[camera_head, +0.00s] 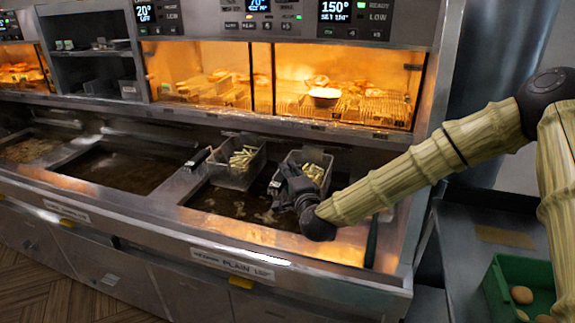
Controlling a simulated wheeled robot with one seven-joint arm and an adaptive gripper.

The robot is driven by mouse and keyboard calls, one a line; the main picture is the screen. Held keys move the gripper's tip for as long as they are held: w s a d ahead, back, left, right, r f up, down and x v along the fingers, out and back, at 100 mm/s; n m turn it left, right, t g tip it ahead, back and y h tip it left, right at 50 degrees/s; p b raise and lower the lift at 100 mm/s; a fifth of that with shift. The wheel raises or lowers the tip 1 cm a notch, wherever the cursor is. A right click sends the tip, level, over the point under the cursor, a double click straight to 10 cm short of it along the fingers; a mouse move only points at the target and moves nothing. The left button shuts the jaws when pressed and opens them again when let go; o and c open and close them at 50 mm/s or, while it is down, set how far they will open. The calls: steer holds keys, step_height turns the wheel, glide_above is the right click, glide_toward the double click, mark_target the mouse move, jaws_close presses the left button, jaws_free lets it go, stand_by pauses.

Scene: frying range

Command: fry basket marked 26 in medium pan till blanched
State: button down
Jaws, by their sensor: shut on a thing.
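My gripper (285,190) is over the right-hand oil pan (225,203) and is shut on the handle side of a wire fry basket (325,160) holding pale cut fries. The gripper hides part of this basket and its front. A second wire basket (237,177), also with pale fries, stands just to the left at the back of the same pan, with a dark handle and a small tag. The number on either basket is too small to read. I cannot tell whether the held basket touches the oil. The pan's front label (232,262) includes the word "PLAIN".
More oil pans lie to the left, including a middle one (125,165) with no basket. A lit warming cabinet (340,85) with food and a bowl (325,95) stands behind. A green crate (505,285) with round brown items is at lower right.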

steer(key=shift+f, duration=0.2)
step_height(320, 180, down, 20)
steer(key=b, duration=1.5)
steer(key=shift+a, duration=0.15)
stand_by(5.3)
